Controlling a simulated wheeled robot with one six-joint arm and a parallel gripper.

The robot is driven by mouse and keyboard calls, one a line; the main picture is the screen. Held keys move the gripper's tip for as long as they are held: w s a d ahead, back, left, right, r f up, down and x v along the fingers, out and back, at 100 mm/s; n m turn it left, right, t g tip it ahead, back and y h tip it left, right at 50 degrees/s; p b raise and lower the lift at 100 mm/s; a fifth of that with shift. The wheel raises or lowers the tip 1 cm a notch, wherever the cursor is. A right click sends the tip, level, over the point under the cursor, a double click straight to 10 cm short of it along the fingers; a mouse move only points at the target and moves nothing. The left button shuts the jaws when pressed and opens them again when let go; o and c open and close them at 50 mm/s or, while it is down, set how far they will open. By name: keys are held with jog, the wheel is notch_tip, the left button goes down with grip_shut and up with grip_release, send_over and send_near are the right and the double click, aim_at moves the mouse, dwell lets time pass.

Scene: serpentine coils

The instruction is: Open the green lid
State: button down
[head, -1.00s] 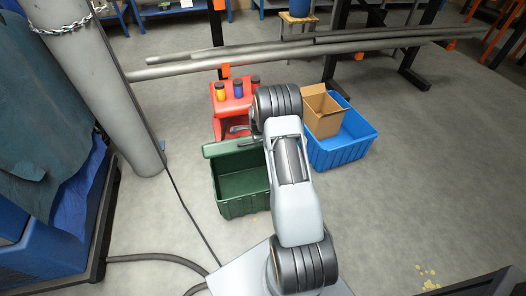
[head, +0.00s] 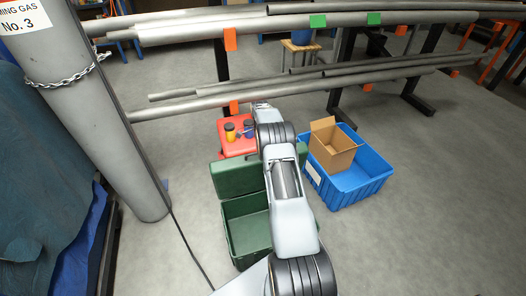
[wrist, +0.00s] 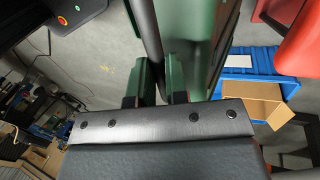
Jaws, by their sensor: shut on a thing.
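The green lid (head: 238,178) stands raised at the back edge of the green box (head: 247,240), with its broad inner face toward me. The box is open, and the part of its inside that I see looks empty. My arm covers the box's right side and hides the gripper's hold in the head view. In the wrist view my gripper (wrist: 157,92) is shut on the lid, whose green panel (wrist: 198,45) rises close past the fingers. The exact contact is partly hidden.
A blue crate (head: 350,190) with a cardboard box (head: 332,143) stands to the right. Pipe racks (head: 300,85) cross behind. A grey gas cylinder (head: 100,120) stands left. The floor at right is clear.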

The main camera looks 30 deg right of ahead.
jog(key=shift+w+f, duration=0.2)
jog(key=shift+f, duration=0.25)
jog(key=c, duration=1.5)
grip_release()
jog(key=shift+f, duration=0.1)
jog(key=o, duration=0.4)
jog(key=shift+w+r, duration=0.1)
jog(key=shift+r, duration=0.1)
jog(key=shift+d, duration=0.1)
jog(key=shift+r, duration=0.1)
